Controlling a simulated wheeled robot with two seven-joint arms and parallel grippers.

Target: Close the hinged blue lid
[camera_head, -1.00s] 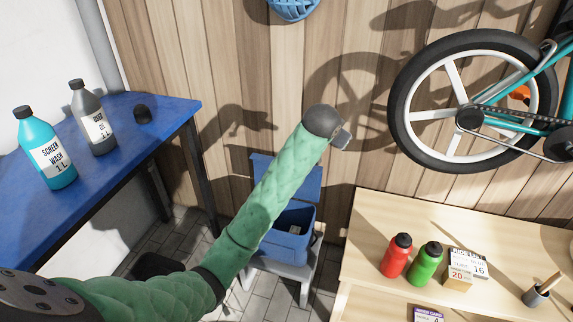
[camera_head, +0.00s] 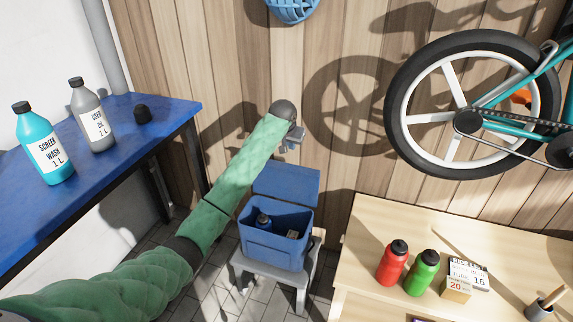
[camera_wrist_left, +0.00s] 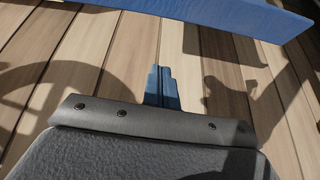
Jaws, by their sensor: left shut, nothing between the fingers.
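The blue box (camera_head: 272,247) stands on a grey stool between the blue table and the wooden bench. Its hinged blue lid (camera_head: 287,182) is open and stands up at the back against the wood wall. Inside the box are a dark bottle (camera_head: 263,220) and a small light item. My left gripper (camera_head: 294,144) is above the lid's upper edge, apart from it. In the left wrist view my gripper fingers (camera_wrist_left: 161,87) are together and empty, and the lid (camera_wrist_left: 235,14) crosses the top. My right gripper is not in view.
The grey stool (camera_head: 245,265) holds the box. A blue table (camera_head: 165,120) with bottles is at left. The wooden bench (camera_head: 355,262) at right holds a red bottle (camera_head: 392,263) and a green bottle (camera_head: 421,272). A bicycle wheel (camera_head: 455,105) is at upper right.

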